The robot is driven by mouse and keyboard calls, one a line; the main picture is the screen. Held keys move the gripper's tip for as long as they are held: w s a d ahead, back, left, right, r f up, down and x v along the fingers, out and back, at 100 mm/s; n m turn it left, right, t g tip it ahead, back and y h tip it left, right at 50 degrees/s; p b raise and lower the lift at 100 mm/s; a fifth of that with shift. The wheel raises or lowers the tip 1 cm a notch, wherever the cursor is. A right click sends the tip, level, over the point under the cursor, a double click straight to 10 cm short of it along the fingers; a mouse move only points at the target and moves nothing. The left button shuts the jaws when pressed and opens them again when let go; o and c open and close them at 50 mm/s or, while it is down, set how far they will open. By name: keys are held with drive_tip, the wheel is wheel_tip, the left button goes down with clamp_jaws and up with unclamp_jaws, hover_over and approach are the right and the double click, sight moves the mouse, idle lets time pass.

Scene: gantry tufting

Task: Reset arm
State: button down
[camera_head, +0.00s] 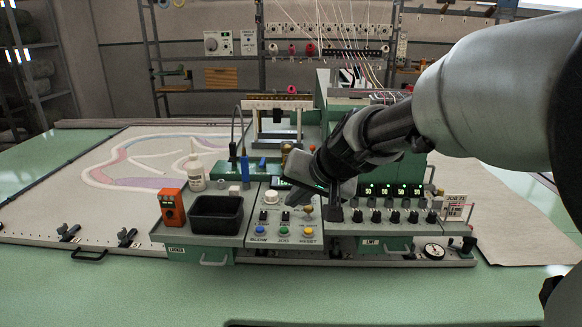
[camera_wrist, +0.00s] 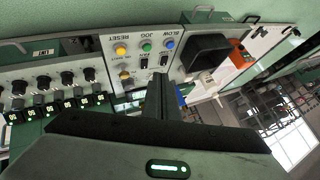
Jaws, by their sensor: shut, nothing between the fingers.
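My arm reaches in from the right in the head view. My gripper (camera_head: 338,205) hangs over the machine's control panel (camera_head: 262,228), near its middle. In the wrist view the fingers of my gripper (camera_wrist: 156,82) are together with nothing between them, in front of the panel (camera_wrist: 120,70). The panel has blue, green and yellow buttons labelled BLOW, JOG and RESET, plus a yellow knob and black switches. The gripper hides part of the panel's upper right. I cannot tell whether the fingertips touch it.
Left of the panel are a black bin (camera_head: 216,214), an orange device (camera_head: 172,207) and a white bottle (camera_head: 195,170). To the right are a row of black knobs (camera_head: 394,216), green displays and a gauge (camera_head: 433,251). Thread cones and a rack stand behind. The front green surface is mostly clear.

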drive_tip(key=s+d+r+h+p, duration=0.1)
drive_tip(key=s+d, duration=0.3)
drive_tip(key=s, duration=0.4)
drive_tip(key=s+d+r+g+h+p, duration=0.1)
drive_tip(key=s+d+r+h+p, duration=0.1)
drive_tip(key=s, duration=0.6)
drive_tip(key=s+d+r+n+h+p, duration=0.1)
drive_tip(key=s+d+r+p, duration=0.3)
drive_tip(key=s+d, duration=0.4)
drive_tip(key=shift+s+r+g, duration=0.3)
drive_tip(key=shift+s+r, duration=0.2)
drive_tip(key=shift+r, duration=0.1)
idle(2.6)
